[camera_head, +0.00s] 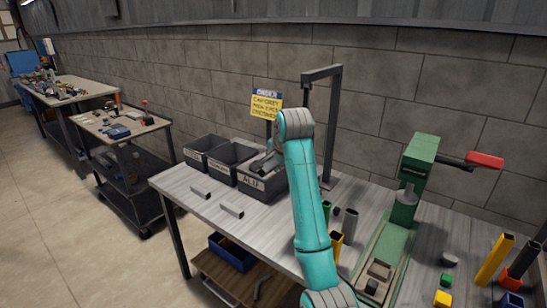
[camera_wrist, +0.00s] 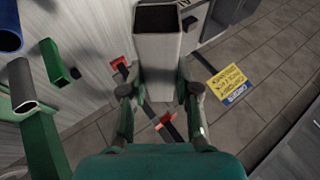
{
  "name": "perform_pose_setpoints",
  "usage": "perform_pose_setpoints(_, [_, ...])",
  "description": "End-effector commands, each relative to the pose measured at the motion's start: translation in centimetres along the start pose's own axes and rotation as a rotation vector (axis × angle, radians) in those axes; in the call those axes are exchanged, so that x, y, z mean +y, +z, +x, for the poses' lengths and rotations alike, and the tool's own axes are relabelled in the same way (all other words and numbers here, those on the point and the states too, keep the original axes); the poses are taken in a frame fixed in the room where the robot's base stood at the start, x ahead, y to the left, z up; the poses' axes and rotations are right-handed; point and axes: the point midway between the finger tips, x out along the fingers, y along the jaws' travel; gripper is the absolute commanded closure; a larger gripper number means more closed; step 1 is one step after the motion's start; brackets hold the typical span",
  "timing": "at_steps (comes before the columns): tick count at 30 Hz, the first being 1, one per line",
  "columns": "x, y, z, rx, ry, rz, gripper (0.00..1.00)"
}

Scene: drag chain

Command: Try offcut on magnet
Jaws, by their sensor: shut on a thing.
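My gripper (camera_wrist: 160,100) is shut on a pale grey square metal tube, the offcut (camera_wrist: 158,55). Its open, dark end faces up in the wrist view. In the head view my gripper (camera_head: 266,163) is near the ALU bin (camera_head: 262,188), partly behind my arm, and the offcut cannot be made out clearly. A dark frame stand (camera_head: 326,130) rises behind my arm. Dark pieces with red ends (camera_wrist: 165,121) show behind the offcut in the wrist view; I cannot tell whether they are the magnet or whether the offcut touches them.
Two more grey bins (camera_head: 199,153) stand beside the ALU bin. Two short metal pieces (camera_head: 232,210) lie on the table (camera_head: 185,182). A yellow sign (camera_head: 266,105) stands behind the bins. A green press (camera_head: 407,180) with a red-handled lever and several coloured tubes occupy the right.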

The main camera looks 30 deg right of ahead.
Motion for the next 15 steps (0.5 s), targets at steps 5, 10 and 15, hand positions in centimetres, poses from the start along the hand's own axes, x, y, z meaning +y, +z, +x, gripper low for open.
perform_pose_setpoints(5, [-0.30, -0.50, -0.68, 0.008, -0.003, 0.014, 1.00])
perform_pose_setpoints(10, [-0.29, -0.46, -0.64, 0.007, -0.003, 0.013, 1.00])
perform_pose_setpoints(15, [-0.30, -0.34, -0.76, 0.008, -0.003, 0.012, 1.00])
